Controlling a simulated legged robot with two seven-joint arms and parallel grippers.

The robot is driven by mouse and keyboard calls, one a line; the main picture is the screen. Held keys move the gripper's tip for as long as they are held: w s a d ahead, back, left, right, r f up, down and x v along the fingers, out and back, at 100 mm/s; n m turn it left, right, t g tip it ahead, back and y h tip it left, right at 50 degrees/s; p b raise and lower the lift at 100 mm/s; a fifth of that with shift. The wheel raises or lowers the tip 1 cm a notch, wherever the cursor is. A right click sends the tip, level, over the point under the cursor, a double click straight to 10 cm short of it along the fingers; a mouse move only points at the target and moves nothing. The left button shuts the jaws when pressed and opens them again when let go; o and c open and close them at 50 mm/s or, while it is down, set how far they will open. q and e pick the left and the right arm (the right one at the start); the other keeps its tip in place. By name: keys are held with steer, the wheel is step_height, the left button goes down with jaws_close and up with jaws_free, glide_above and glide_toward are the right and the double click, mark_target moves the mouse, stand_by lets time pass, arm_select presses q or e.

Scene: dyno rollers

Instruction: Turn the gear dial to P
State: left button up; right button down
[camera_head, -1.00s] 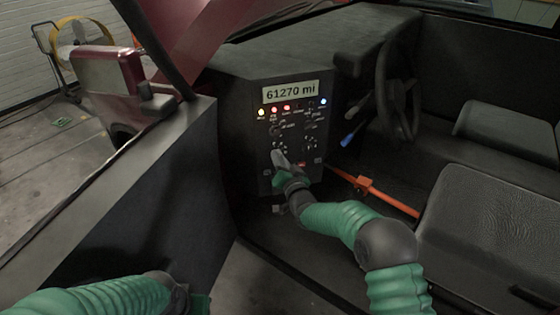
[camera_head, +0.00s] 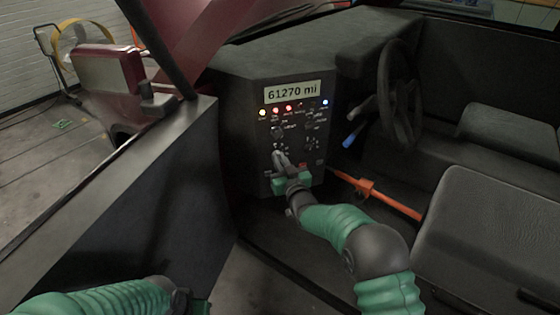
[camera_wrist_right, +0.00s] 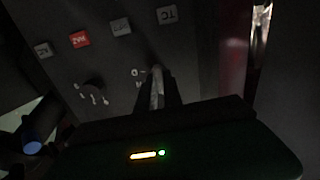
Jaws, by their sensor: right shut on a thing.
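The black control panel (camera_head: 245,130) carries the mileage display, lamps, dials and small buttons. My right gripper (camera_head: 280,157) is at the lower left dial of this panel, and its fingers cover most of it. In the right wrist view the fingers (camera_wrist_right: 157,92) are shut on a narrow grey dial knob (camera_wrist_right: 157,75).
Label buttons, one of them red (camera_wrist_right: 79,39), sit near the held dial. An orange bar (camera_head: 385,197) slants to the right of the panel. The steering wheel (camera_head: 402,105) and seat (camera_head: 490,225) are farther right. The open door (camera_head: 165,190) is on the left.

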steer(key=shift+f, duration=0.1)
steer(key=c, duration=1.6)
jaws_free()
steer(key=shift+o, duration=0.6)
steer(key=p+v, duration=0.3)
steer(key=v, duration=1.4)
steer(key=shift+a, duration=0.2)
